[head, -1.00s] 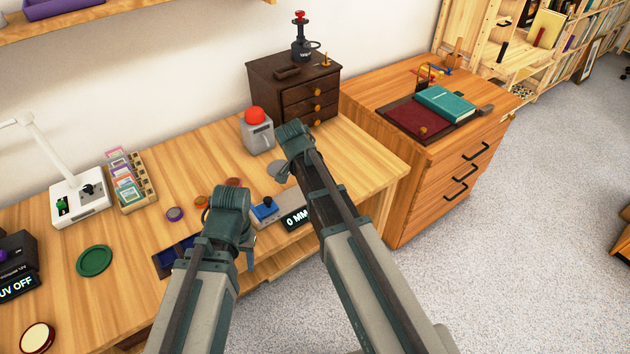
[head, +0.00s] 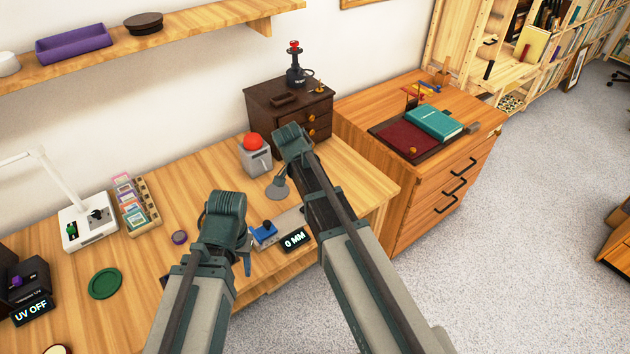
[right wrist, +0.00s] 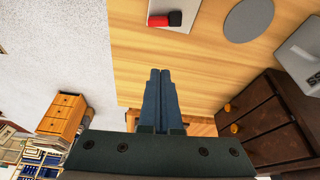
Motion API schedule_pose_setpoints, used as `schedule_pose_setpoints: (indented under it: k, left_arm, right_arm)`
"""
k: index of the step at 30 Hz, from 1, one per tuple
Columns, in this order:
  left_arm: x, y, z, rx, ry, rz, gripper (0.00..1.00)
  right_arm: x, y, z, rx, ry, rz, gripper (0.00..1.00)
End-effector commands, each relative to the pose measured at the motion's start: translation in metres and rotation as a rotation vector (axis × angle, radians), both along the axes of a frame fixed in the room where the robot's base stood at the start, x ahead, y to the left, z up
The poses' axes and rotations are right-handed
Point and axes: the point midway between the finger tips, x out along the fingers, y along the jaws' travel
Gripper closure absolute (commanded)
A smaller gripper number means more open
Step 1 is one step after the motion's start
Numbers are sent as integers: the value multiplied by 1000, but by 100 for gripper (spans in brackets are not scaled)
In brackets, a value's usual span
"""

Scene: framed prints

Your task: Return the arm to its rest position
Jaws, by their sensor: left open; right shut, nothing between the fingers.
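My left arm comes in from the lower left of the head view, its wrist bent down over the front of the wooden workbench (head: 150,262). Part of my left gripper (head: 247,263) shows beside the wrist; it is open, with most of it hidden by the arm. My right arm reaches up the middle of the head view, its wrist in front of the dark drawer cabinet. My right gripper (right wrist: 160,88) shows in the right wrist view, its two fingers shut together with nothing between them, above the edge of the wooden top.
A small device (head: 290,237) reading 0 MM sits between my arms. A grey box with a red dome (head: 253,140), a dark drawer cabinet (head: 285,105) and a card rack (head: 138,208) stand on the bench. A wooden drawer unit (head: 440,185) is to the right. Open floor (head: 510,250) lies beyond.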

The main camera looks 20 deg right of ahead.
Motion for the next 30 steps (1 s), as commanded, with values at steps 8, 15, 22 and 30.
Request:
schedule_pose_setpoints:
  k: [8, 15, 22, 30]
  left_arm:
    - [0, 0, 7, 0, 0, 0, 50]
    - [0, 0, 7, 0, 0, 0, 50]
    - [0, 0, 7, 0, 0, 0, 50]
    - [0, 0, 7, 0, 0, 0, 50]
  right_arm:
    - [-1, 2, 7, 0, 0, -1, 100]
    - [-1, 2, 7, 0, 0, 0, 100]
    - [-18, 15, 5, 3, 34, 89, 100]
    - [-119, 82, -1, 28, 265, 740, 100]
